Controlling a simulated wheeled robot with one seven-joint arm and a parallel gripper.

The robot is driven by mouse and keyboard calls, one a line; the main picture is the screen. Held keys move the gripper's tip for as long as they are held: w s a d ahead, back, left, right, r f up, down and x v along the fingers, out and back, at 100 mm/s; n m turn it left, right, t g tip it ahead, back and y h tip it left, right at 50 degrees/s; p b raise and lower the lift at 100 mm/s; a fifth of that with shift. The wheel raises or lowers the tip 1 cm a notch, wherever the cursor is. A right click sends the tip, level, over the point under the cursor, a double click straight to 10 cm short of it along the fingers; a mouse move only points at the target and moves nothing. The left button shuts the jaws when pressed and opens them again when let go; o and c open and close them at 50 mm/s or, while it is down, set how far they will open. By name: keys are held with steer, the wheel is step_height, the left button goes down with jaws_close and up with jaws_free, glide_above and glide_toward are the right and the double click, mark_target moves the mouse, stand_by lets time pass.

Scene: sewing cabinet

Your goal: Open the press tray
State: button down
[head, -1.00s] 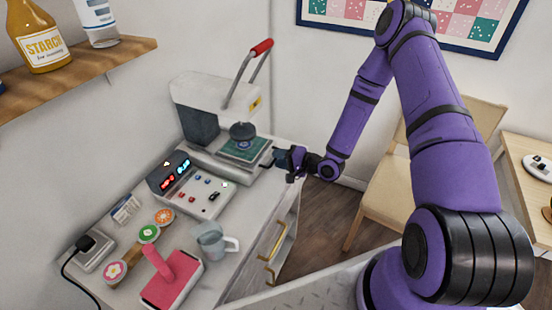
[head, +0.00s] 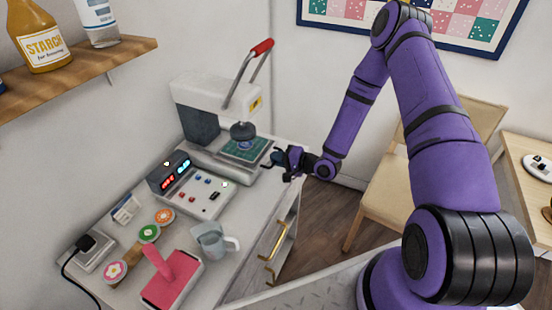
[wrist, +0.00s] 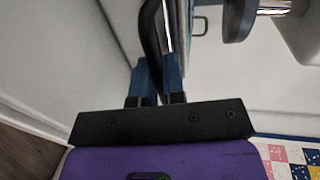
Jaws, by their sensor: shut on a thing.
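The press (head: 205,105) is a white machine with a red-tipped lever at the back of the cabinet top. Its press tray (head: 262,157) holds a green patterned piece and lies under the round dark press head (head: 243,131). My gripper (head: 277,158) is at the tray's front right edge. In the wrist view, its blue fingers (wrist: 157,78) are shut on the dark tray handle (wrist: 150,30). The fingers partly hide the handle. The dark press head (wrist: 237,20) also shows at the upper right there.
A control box (head: 190,185) with lit digits stands in front of the press. A chair (head: 425,170) stands to the right. Floor is free between cabinet and chair.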

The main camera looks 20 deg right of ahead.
steer(key=f+v, duration=0.3)
steer(key=v, duration=1.1)
steer(key=shift+s+d, duration=0.35)
steer(key=shift+d, duration=0.05)
steer(key=c, duration=1.2)
jaws_free()
steer(key=shift+c, duration=0.2)
steer(key=v, duration=1)
steer(key=shift+s+d, duration=0.25)
steer(key=shift+d, duration=0.05)
steer(key=shift+r, duration=0.1)
